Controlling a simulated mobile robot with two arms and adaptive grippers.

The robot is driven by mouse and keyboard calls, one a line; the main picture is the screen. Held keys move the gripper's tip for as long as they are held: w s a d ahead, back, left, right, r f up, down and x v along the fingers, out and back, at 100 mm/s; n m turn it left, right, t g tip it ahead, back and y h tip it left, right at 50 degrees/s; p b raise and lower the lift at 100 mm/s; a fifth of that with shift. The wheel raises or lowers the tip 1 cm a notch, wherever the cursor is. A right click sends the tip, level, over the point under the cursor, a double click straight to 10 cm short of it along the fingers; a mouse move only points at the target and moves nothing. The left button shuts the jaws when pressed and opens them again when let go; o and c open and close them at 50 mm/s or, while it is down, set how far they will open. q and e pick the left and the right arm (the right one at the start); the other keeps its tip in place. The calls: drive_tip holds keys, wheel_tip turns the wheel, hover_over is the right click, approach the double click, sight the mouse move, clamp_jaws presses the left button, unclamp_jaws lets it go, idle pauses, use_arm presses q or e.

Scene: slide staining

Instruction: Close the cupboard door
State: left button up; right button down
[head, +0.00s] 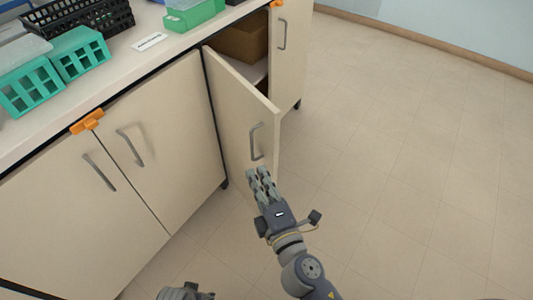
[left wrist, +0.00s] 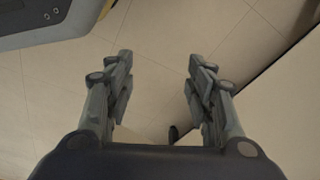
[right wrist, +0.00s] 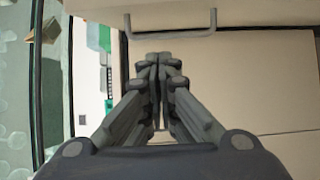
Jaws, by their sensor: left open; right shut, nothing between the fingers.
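The cupboard door (head: 235,125) stands partly open, swung out from the cabinet front. Its grey bar handle (head: 256,141) is on its outer face near the free edge; a bar handle (right wrist: 172,34) also shows at the top of the right wrist view. My right gripper (head: 260,175) is shut and empty, just below the handle in the head view; I cannot tell whether it touches the door. My left gripper (left wrist: 160,65) is open and empty, over the floor near a pale panel. In the head view only a part of my left arm shows at the bottom edge.
Inside the open cupboard a brown box (head: 243,40) sits on a shelf. The neighbouring doors (head: 155,130) are shut, with an orange clip (head: 87,122) at their top. Teal racks (head: 79,53) and a black basket (head: 75,16) stand on the counter. The floor (head: 400,150) at right is clear.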

use_arm(q)
drive_tip(key=shift+s+a+f+p, duration=0.1)
drive_tip(key=shift+s+f+p, duration=0.1)
drive_tip(key=shift+s+f, duration=0.4)
drive_tip(key=shift+s+a+f+p, duration=0.15)
drive_tip(key=shift+s+f, duration=0.25)
drive_tip(key=shift+f, duration=0.45)
drive_tip(key=shift+s+d+f+p, duration=0.1)
drive_tip(key=shift+s+f+p, duration=0.15)
drive_tip(key=shift+s+f, duration=0.35)
use_arm(e)
drive_tip(key=w+d, duration=0.2)
drive_tip(key=w, duration=0.4)
use_arm(q)
drive_tip(key=shift+w+f, duration=0.1)
use_arm(e)
drive_tip(key=shift+d, duration=0.1)
